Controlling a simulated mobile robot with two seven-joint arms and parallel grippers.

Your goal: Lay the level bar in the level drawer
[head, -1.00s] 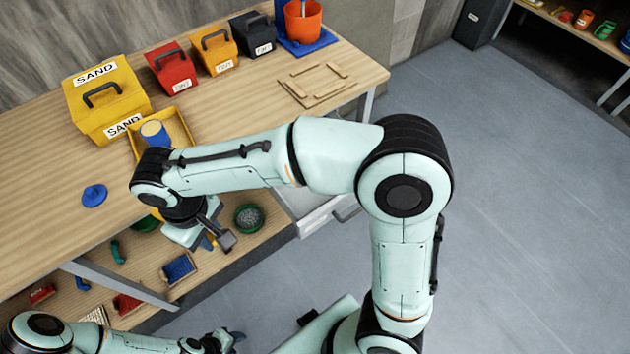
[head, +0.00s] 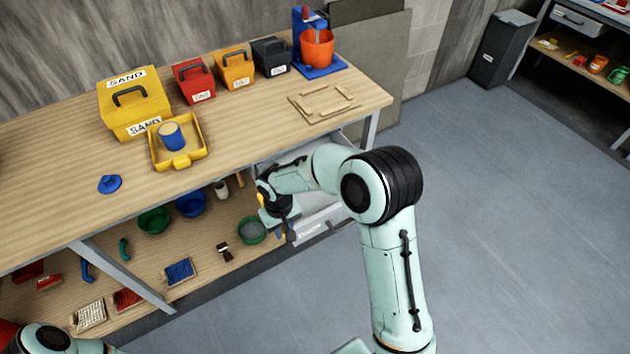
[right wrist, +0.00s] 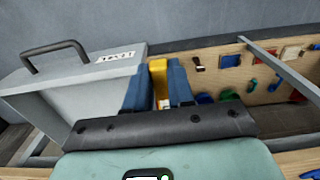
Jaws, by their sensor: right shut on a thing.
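My right gripper (head: 277,228) is beside the grey drawer (head: 322,224) under the workbench's right end. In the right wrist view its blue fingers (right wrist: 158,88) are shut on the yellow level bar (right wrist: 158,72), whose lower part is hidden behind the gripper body. In the head view the bar is mostly hidden by my gripper. The drawer also shows at the left of the right wrist view (right wrist: 75,100), with a dark handle and a white label. It appears pulled out in the head view; my arm hides much of its inside. My left gripper is out of view.
The workbench (head: 60,170) carries a yellow sand box (head: 135,108), a yellow tray (head: 190,155) with a blue can, several small cases and wooden strips. The lower shelf holds bowls (head: 153,220) and brushes (head: 180,271). The floor (head: 510,220) at right is clear.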

